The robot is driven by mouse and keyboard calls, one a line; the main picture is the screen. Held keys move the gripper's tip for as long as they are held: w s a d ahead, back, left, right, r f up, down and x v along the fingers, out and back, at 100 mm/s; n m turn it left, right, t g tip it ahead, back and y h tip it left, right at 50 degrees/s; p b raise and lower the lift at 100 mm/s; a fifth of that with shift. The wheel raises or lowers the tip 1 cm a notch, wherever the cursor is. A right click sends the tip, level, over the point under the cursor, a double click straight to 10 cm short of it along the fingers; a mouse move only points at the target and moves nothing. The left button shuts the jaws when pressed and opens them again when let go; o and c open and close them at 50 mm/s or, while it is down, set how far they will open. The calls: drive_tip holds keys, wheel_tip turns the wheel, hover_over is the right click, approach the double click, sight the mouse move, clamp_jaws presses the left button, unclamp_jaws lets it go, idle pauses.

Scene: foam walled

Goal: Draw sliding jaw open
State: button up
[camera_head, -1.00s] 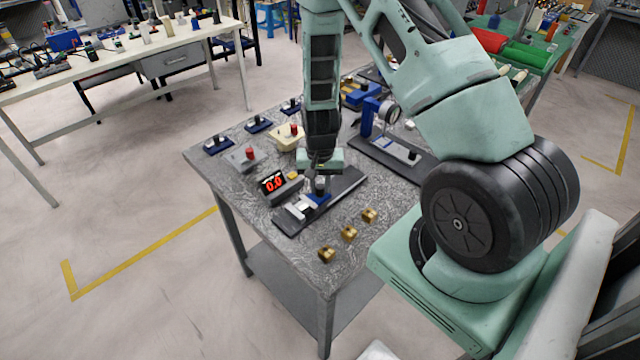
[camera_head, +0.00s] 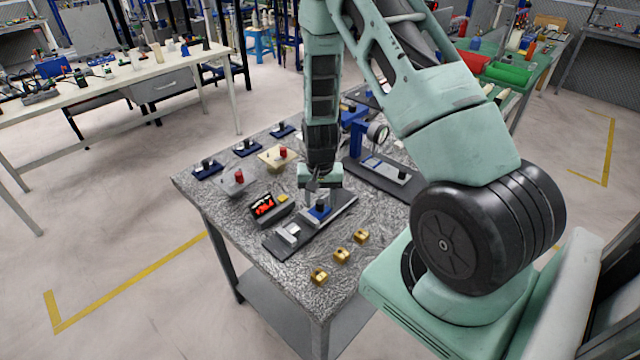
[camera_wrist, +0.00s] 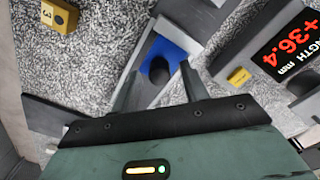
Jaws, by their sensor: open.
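The blue sliding jaw (camera_head: 318,214) sits on the dark rail base (camera_head: 278,244) of a measuring fixture on the table. It stands clear of the pale fixed jaw (camera_head: 289,232), with a gap between them. My gripper (camera_head: 321,188) is above the sliding jaw. In the wrist view my gripper's fingers (camera_wrist: 160,78) are open, one on each side of the sliding jaw's black knob (camera_wrist: 160,72). The blue jaw (camera_wrist: 172,47) shows past the fingertips. Whether the fingers touch the knob cannot be told. The length display (camera_wrist: 293,40) reads +36.4 mm.
Several brass blocks (camera_head: 341,255) stand near the table's front edge. A dial gauge stand (camera_head: 378,132) is behind my gripper to the right. A red-knobbed grey box (camera_head: 237,179) and a cream box (camera_head: 277,156) stand to the left.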

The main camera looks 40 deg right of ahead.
sight(319, 202)
wheel_tip(319, 202, up, 17)
drive_tip(key=b, duration=0.2)
idle(0.3)
drive_tip(key=shift+a+r, duration=0.1)
idle(0.3)
